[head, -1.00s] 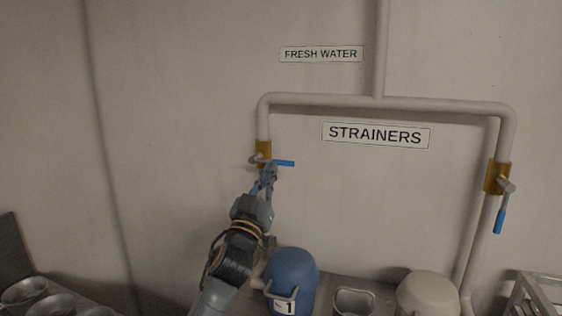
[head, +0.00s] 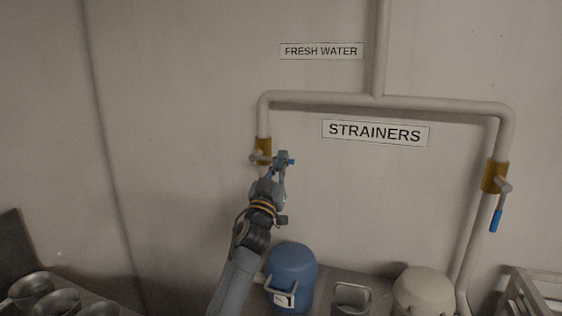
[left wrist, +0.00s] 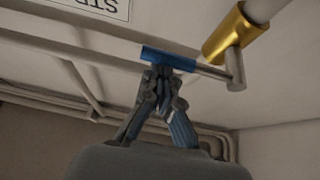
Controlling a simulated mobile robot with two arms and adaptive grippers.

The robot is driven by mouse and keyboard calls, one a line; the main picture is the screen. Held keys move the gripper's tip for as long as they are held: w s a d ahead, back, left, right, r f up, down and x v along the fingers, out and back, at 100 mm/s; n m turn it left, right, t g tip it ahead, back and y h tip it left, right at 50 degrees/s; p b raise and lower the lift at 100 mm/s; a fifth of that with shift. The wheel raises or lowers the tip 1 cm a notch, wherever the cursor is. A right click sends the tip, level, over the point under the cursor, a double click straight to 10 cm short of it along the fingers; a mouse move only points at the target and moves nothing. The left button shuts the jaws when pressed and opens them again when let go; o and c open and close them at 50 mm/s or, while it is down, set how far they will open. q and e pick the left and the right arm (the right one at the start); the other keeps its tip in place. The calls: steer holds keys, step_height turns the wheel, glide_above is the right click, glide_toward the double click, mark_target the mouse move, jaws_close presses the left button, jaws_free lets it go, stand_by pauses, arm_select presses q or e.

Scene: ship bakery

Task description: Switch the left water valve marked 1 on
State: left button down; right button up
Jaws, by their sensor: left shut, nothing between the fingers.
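The left valve (head: 263,145) is a brass body on the left vertical pipe, above the blue strainer marked 1 (head: 291,270). Its lever stands level, across the pipe, and its blue grip (head: 291,161) points right. My left gripper (head: 283,156) is at the lever's grip and hides part of it. In the left wrist view, the closed fingertips (left wrist: 161,70) are right at the blue grip (left wrist: 170,57), with nothing seen between them; whether they touch it I cannot tell. The brass valve body (left wrist: 230,32) shows there at the upper right. My right gripper is not in view.
A second brass valve (head: 495,177) on the right pipe has its blue lever hanging down. A cream strainer (head: 422,290) and a metal container (head: 352,298) stand below. Metal pots (head: 55,303) are at the lower left. The wall left of the pipe is clear.

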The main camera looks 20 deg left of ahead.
arm_select(q)
steer(key=shift+f+m+h, duration=0.4)
steer(key=shift+m+h, duration=0.2)
steer(key=shift+m, duration=0.3)
steer(key=a+f+m+g+h+p, duration=0.3)
steer(key=a+f+m+g+h, duration=0.4)
steer(key=m, duration=1.3)
steer(key=shift+w+a+f+g+h, duration=0.15)
steer(key=shift+a+f+g+h, duration=0.35)
steer(key=shift+f, duration=0.55)
steer(key=shift+a, duration=0.15)
